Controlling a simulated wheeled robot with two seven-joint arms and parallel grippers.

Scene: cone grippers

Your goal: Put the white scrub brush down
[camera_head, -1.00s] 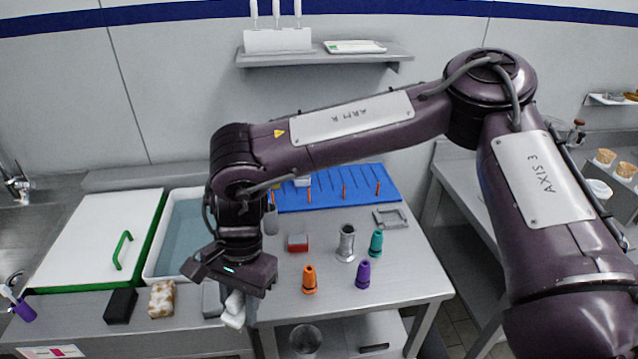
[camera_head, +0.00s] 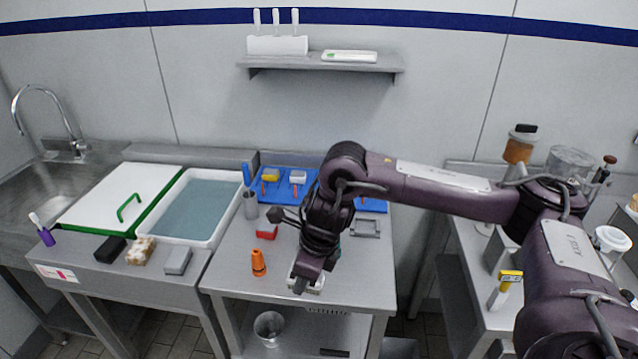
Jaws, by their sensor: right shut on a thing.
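The white scrub brush (camera_head: 315,285) shows partly at the front of the middle steel table (camera_head: 226,284). My right gripper (camera_head: 303,280) is shut on it, reaching down from the right, and hides much of it. I cannot tell whether the brush touches the tabletop. My left gripper is not in view.
An orange cone (camera_head: 258,264) stands left of the gripper, with a red block (camera_head: 267,231) behind it. A grey frame (camera_head: 366,228) lies to the right, and a blue pegboard (camera_head: 268,190) at the back. My arm hides part of the table. Its front right corner looks clear.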

